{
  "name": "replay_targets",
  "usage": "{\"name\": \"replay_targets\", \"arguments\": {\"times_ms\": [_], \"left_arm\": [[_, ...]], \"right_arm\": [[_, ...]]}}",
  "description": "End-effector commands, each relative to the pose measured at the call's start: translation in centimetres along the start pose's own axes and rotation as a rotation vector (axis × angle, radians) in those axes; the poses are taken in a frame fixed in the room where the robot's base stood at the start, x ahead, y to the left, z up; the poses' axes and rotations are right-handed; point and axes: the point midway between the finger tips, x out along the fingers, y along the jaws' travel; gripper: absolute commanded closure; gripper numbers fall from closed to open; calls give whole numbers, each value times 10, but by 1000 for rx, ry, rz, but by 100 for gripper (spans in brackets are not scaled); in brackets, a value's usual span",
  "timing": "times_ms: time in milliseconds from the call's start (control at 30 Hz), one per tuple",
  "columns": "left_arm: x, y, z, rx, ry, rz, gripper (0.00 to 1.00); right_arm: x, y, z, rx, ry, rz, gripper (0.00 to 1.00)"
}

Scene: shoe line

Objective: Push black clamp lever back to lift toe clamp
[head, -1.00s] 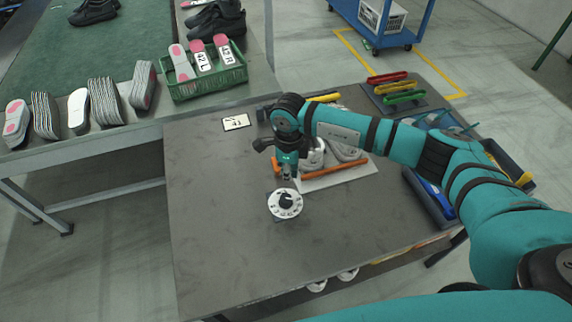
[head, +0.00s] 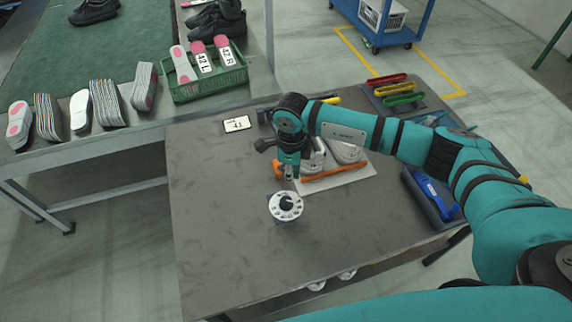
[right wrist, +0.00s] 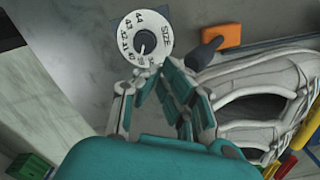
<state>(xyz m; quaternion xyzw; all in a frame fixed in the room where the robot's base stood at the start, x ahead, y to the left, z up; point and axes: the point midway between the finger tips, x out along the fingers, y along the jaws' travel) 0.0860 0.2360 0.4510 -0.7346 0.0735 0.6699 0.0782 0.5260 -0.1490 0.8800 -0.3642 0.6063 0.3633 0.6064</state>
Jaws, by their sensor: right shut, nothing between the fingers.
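My right gripper (head: 289,178) is shut and empty. It points down just behind the white size dial (head: 285,205). In the right wrist view its fingertips (right wrist: 153,66) meet beside the dial (right wrist: 139,38). A black lever (right wrist: 203,53) shows just right of the fingertips, apart from them in the picture, next to an orange block (right wrist: 222,36). A pale grey shoe (right wrist: 255,92) lies to the right of the fingers. In the head view the wrist partly hides the fixture, and I cannot make out the lever there. My left gripper is out of view.
An orange bar (head: 340,170) lies along the fixture's front. A size card (head: 237,123) lies behind left. Blue tool tray (head: 434,197) and coloured clamps (head: 398,92) are on the right. The front of the grey table (head: 225,240) is clear. A green crate (head: 208,85) stands back left.

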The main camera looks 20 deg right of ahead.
Motion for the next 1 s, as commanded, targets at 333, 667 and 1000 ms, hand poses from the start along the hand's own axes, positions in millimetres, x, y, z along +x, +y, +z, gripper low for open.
{"name": "replay_targets", "arguments": {"times_ms": [333,667,1000], "left_arm": [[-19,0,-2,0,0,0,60],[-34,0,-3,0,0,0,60],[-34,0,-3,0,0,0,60]], "right_arm": [[-31,0,0,0,0,1,100],[-57,0,0,-1,-1,0,100],[-60,0,0,0,0,1,100]]}}
